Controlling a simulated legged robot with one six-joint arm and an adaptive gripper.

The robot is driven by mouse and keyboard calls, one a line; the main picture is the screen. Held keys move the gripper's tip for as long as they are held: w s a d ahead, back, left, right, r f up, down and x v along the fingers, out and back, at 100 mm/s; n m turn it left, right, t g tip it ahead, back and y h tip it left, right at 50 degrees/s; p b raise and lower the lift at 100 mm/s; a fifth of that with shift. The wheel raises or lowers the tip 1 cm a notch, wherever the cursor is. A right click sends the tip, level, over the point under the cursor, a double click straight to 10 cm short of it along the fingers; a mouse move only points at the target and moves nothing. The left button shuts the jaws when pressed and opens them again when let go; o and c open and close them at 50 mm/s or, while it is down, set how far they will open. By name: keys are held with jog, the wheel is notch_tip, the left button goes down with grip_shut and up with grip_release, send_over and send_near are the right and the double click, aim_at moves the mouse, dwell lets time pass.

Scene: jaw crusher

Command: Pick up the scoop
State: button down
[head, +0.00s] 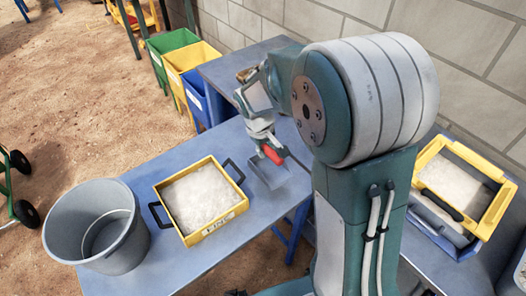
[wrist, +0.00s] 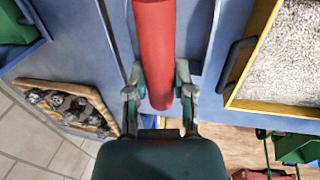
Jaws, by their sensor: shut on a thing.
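The scoop has a red handle (head: 272,154) and a flat grey metal pan (head: 268,174). It is over the blue table, right of the yellow tray; I cannot tell whether the pan touches the tabletop. My gripper (head: 267,148) is shut on the red handle. In the wrist view the gripper fingers (wrist: 160,88) sit on both sides of the red handle (wrist: 154,45), near its rounded end. The pan shows only partly there, behind the handle at the top.
A yellow tray (head: 241,208) of pale grains, with dark handles, stands on the blue table (head: 170,258). A grey bucket (head: 62,232) is at its left. Another yellow tray (head: 490,217) is at right. A wooden tray of dark rocks (wrist: 70,104) shows in the wrist view.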

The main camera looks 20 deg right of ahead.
jog(key=s+r, duration=0.6)
jog(key=s, duration=0.5)
jog(key=shift+d+r, duration=0.2)
jog(key=shift+r, duration=0.15)
jog(key=shift+s, duration=0.1)
